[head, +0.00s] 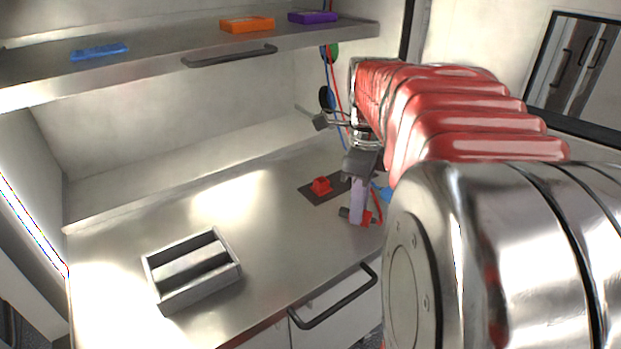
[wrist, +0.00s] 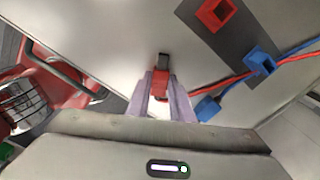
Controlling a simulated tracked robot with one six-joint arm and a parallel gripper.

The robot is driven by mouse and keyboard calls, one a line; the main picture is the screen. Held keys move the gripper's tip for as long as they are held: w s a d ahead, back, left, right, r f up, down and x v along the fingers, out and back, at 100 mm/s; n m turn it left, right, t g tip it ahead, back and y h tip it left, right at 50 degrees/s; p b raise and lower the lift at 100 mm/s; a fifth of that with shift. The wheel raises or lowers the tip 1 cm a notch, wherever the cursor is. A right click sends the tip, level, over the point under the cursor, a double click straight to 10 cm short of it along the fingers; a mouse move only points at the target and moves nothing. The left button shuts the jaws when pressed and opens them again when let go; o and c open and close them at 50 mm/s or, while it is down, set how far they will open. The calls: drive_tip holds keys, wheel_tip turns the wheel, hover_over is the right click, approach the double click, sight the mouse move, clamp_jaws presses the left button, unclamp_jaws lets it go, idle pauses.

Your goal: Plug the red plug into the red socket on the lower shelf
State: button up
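The red plug (wrist: 162,80), with a dark tip, sits between the fingertips of my gripper (wrist: 161,92) in the wrist view. The fingers press on both its sides. In the head view my gripper (head: 359,203) points down with the red plug (head: 367,218) at its tips, near the front of the lower shelf (head: 270,220). The red socket (head: 320,186) stands on a dark plate to the left of and behind the plug. It also shows at the top of the wrist view (wrist: 215,13), right of the plug, with its opening visible. Any gap under the plug is unclear.
A blue socket (wrist: 261,62) shares the dark plate (wrist: 232,40); a blue plug (wrist: 207,107) lies near it. Red and blue cables run to the right. A metal tray (head: 190,270) stands at left. The upper shelf (head: 150,65) overhangs the back. The middle is clear.

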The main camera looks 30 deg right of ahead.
drive_tip(key=o, duration=0.5)
drive_tip(key=shift+o, duration=0.2)
wheel_tip(320, 180, up, 14)
drive_tip(key=shift+f, duration=0.15)
idle(0.4)
idle(0.5)
